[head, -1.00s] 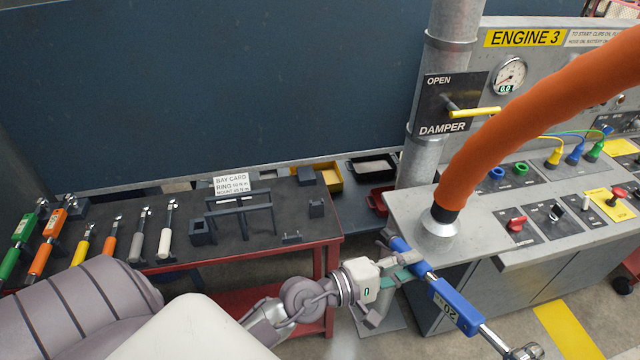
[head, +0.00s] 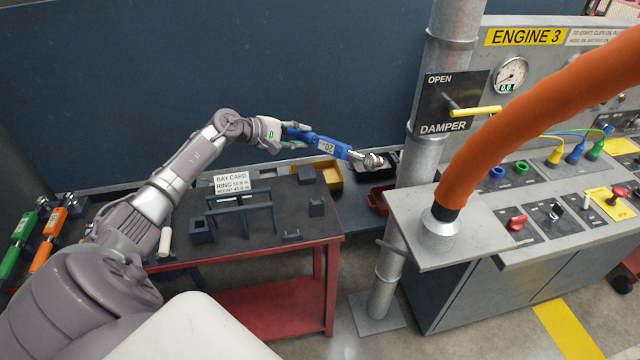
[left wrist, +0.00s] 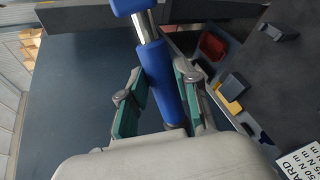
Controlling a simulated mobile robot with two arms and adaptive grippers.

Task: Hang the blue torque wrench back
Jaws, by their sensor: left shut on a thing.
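The blue torque wrench (head: 328,146) is held in my left gripper (head: 287,135), above the back right part of the bench. Its silver ratchet head (head: 372,160) points right, toward the damper pipe. In the left wrist view the blue handle (left wrist: 160,80) passes between the green-padded fingers of my left gripper (left wrist: 158,98). The bench (head: 265,235) has a dark top and carries a grey rack with uprights (head: 238,210), below and left of the wrench. My right gripper is not in view.
Green (head: 22,235) and orange (head: 50,235) wrenches lie at the bench's left end. A bay card (head: 231,182) stands behind the rack. Yellow (head: 330,175) and red (head: 378,200) bins sit beyond the bench. The damper pipe (head: 390,265) and orange hose (head: 520,120) stand to the right.

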